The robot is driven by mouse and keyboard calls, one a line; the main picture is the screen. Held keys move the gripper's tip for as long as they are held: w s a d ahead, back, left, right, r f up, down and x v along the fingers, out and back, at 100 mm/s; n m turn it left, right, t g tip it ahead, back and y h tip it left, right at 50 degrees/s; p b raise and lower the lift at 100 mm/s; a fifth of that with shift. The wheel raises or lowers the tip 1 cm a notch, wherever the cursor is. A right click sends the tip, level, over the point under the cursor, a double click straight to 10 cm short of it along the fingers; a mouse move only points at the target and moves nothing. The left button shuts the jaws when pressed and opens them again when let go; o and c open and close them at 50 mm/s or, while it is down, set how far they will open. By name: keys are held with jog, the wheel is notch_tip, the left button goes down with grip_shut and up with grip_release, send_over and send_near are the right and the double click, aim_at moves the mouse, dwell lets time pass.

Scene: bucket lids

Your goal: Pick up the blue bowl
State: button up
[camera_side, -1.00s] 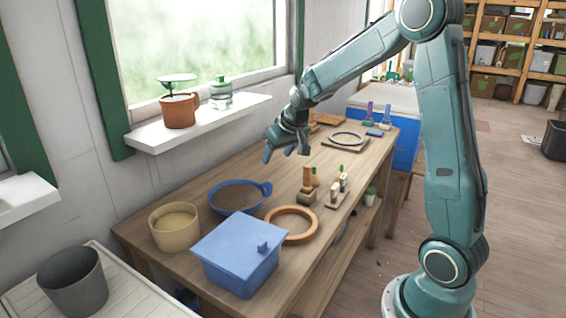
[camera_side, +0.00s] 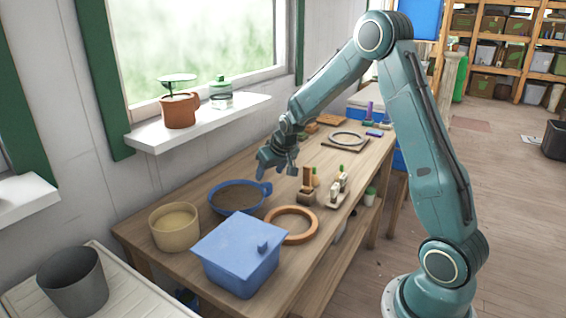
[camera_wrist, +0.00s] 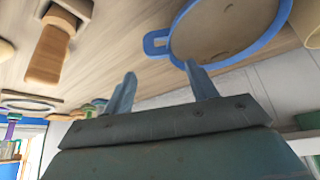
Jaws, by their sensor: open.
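The blue bowl (camera_side: 238,184) is round and shallow with a brown inside and a looped handle on its right. It sits on the wooden table, behind the blue lidded box. It also shows at the top of the wrist view (camera_wrist: 265,38), with its handle to the left. My gripper (camera_side: 273,172) is open and empty, above the table just up and right of the bowl's handle. In the wrist view the two fingers of my gripper (camera_wrist: 163,90) are spread apart, and the right fingertip overlaps the bowl's near rim in the picture. I cannot tell if they touch.
A tan pot (camera_side: 174,240) stands left of the bowl. The blue lidded box (camera_side: 238,262) and an orange ring (camera_side: 291,210) are in front. A wooden-handled brush (camera_side: 307,180) stands to the right. The white window shelf (camera_side: 200,122) is behind.

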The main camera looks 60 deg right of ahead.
aim_at(266, 185)
jog(key=shift+f, duration=0.1)
jog(key=shift+x, duration=2.55)
grip_shut()
